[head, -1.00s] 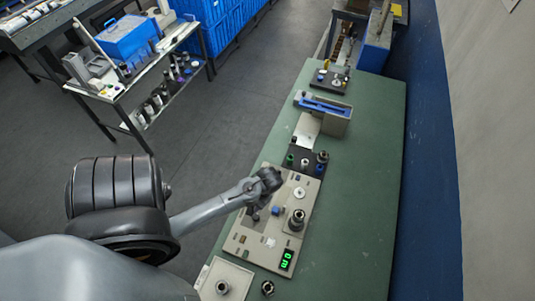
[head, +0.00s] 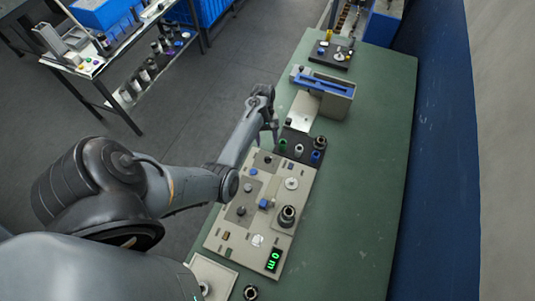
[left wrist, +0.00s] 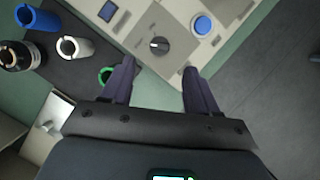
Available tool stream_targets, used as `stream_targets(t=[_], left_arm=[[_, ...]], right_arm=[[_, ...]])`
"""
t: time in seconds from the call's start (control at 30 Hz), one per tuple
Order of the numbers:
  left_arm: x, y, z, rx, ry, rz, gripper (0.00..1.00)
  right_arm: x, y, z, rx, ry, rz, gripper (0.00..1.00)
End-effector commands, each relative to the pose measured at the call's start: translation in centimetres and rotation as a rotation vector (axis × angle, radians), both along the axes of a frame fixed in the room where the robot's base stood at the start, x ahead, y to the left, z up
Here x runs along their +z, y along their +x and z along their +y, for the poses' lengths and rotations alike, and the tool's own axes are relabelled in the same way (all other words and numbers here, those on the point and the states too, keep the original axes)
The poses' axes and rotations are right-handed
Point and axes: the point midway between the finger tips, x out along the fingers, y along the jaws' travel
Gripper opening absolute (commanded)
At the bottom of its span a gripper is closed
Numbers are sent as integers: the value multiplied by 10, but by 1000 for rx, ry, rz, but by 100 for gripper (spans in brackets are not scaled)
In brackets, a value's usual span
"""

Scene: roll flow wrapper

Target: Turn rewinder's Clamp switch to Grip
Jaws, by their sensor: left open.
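A beige control panel (head: 228,222) lies on the green table and carries several knobs and buttons. A dark round knob (left wrist: 158,45) with a white pointer mark sits on the panel in the left wrist view, just beyond and between my fingertips. It seems to be the dark knob (head: 267,160) near the panel's far end in the head view. Its labels are too small to read. My left gripper (head: 272,133) is open and empty above that end; its two dark fingers also show in the left wrist view (left wrist: 160,68). My right gripper is not in view.
A blue button (left wrist: 202,25) is right of the knob. A dark tray with a green ring (left wrist: 105,75), a white cylinder (left wrist: 75,46) and a blue cylinder (left wrist: 38,18) adjoins the panel. A blue-and-grey device (head: 325,92) stands farther back. The table's right side is clear.

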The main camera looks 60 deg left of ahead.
Motion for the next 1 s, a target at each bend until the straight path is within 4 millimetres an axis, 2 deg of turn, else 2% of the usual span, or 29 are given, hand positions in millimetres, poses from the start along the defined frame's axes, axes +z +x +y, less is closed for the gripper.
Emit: stream_targets(t=[0.2, 0.5, 0.93, 1.0], left_arm=[[-35, -6, -14, 1, -2, 2, 60], [-67, -10, -26, -1, 0, 2, 60], [-73, -11, -29, 0, 1, 1, 60], [-73, -11, -29, 0, 0, 1, 50]], right_arm=[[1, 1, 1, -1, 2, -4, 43], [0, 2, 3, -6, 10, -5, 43], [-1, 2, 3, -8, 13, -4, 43], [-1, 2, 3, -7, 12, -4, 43]])
